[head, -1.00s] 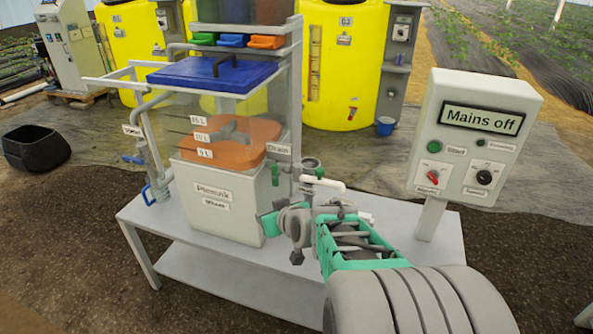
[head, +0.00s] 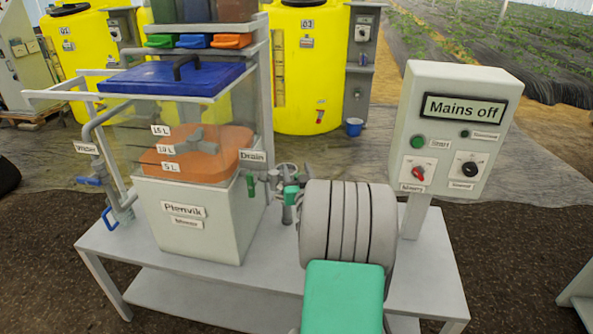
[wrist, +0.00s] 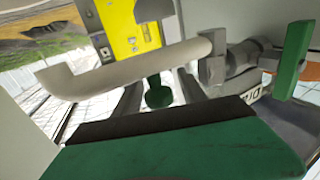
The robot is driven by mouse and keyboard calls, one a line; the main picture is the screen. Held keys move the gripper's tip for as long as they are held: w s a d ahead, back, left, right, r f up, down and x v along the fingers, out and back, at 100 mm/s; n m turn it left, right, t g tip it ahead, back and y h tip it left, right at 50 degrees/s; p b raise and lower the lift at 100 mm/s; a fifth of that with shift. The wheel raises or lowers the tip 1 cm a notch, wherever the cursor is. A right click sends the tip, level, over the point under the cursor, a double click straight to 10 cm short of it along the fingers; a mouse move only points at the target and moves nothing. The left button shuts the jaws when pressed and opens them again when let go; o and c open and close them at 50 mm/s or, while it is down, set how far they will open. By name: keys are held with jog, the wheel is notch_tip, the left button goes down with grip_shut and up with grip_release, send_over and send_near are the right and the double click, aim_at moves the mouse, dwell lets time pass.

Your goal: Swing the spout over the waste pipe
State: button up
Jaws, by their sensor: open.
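The pale spout (wrist: 135,68) crosses the wrist view from a grey fitting at right to a bent free end at left. In the head view my arm hides it. My gripper (wrist: 160,84) is open, its two dark fingers reaching toward the spout, which covers their tips. A round green knob (wrist: 158,95) shows between the fingers, just below the spout; I cannot tell whether anything touches it. A green lever (wrist: 293,60) stands at the right. In the head view a grey pipe mouth (head: 287,174), perhaps the waste pipe, shows beside the Drain label (head: 253,155).
The mixer tank (head: 190,215) with its blue lid (head: 170,78) stands on the grey bench (head: 235,278), left of my arm. The control box (head: 450,130), reading "Mains off", stands close on the right. Yellow tanks (head: 300,75) stand behind.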

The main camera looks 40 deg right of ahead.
jog(key=shift+c, duration=0.2)
grip_shut()
dwell(0.3)
dwell(0.8)
